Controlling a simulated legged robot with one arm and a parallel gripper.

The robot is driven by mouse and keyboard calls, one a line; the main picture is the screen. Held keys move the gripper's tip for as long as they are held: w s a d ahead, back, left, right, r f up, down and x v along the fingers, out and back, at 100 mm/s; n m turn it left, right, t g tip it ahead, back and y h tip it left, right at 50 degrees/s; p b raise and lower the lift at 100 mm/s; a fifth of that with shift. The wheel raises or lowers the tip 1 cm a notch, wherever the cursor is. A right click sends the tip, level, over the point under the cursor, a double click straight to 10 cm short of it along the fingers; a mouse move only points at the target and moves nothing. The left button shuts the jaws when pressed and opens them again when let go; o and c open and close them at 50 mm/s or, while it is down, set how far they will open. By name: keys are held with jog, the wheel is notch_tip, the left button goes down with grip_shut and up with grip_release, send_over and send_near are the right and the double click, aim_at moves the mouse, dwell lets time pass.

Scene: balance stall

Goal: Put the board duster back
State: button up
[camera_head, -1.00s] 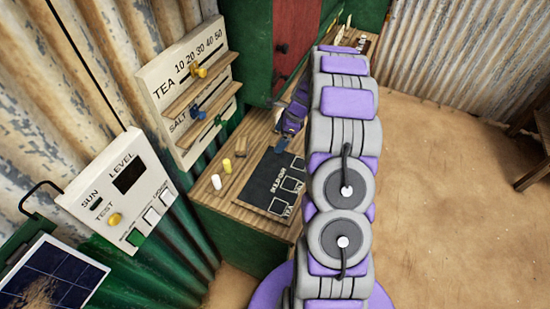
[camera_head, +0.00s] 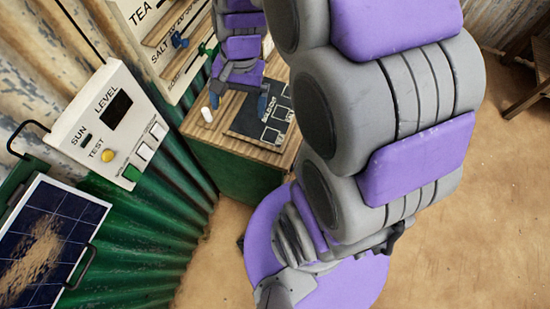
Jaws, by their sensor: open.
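My gripper (camera_head: 239,99) is over the wooden counter (camera_head: 222,133), with its two dark blue fingertips spread apart. One fingertip is near the white chalk (camera_head: 207,114), and the other is over the dark slate (camera_head: 258,124). I see nothing held between the fingers. I cannot make out the board duster for sure; my gripper and arm cover part of the counter. The slate carries lettering and white outlined boxes.
A white panel with a yellow TEST button (camera_head: 107,156) and a dusty solar panel (camera_head: 45,243) are at left. A slider board (camera_head: 160,45) hangs on the corrugated wall. Sandy floor is open at right, with a wooden table (camera_head: 530,90) beyond.

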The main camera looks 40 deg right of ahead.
jog(key=s+a+r+n+g+h, duration=0.1)
jog(key=s+n, duration=0.7)
jog(key=s, duration=0.9)
jog(key=shift+s+a+r+n+h, duration=0.35)
jog(key=shift+a+r+h, duration=0.2)
jog(key=shift+a+h, duration=0.1)
